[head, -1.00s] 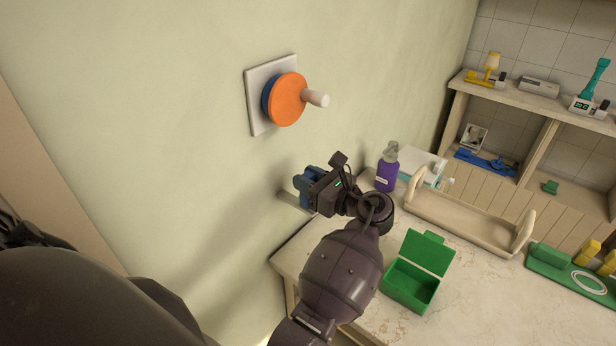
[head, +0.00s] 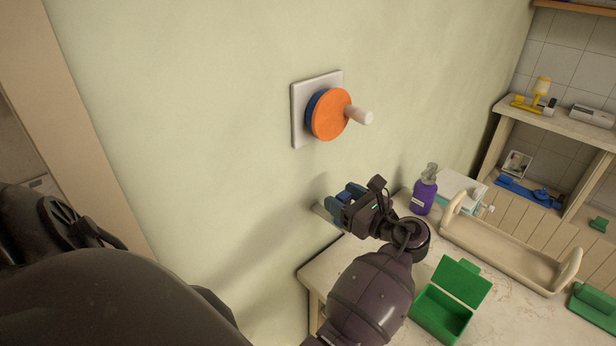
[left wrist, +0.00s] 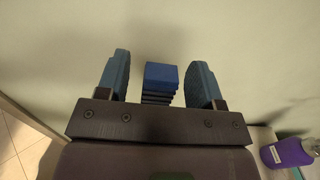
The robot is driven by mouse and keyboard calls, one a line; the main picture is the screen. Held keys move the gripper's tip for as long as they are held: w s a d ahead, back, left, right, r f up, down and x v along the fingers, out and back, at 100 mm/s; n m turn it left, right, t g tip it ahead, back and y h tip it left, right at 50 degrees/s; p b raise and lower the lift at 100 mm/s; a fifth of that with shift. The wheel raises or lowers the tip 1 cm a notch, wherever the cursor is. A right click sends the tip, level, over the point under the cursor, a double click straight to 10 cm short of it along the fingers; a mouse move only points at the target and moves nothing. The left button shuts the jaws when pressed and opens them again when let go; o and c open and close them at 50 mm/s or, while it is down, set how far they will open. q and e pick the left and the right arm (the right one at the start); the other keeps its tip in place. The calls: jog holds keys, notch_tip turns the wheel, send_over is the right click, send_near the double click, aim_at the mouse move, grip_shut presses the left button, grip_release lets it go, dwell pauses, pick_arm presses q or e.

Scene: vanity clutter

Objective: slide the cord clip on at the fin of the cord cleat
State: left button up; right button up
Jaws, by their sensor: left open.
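My left gripper (head: 341,201) is open, close to the green wall below the orange disc. In the left wrist view a blue block with dark ridges under it (left wrist: 161,76) lies between the two spread fingers, with a gap on each side. It looks like the cord clip, but I cannot be sure. In the head view the gripper hides it. A thin grey bar (head: 324,212) shows at the wall just left of the gripper. It may be part of the cord cleat; its fin is not clear. My right gripper is not in view.
An orange disc (head: 330,115) with a pale handle juts from a wall plate above the gripper. On the counter stand a purple bottle (head: 424,192), a beige tray (head: 500,252) and an open green box (head: 445,308). The wall left of the gripper is clear.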

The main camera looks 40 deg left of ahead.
pick_arm(q)
jog(key=shift+d+f, duration=0.1)
jog(key=shift+d, duration=0.25)
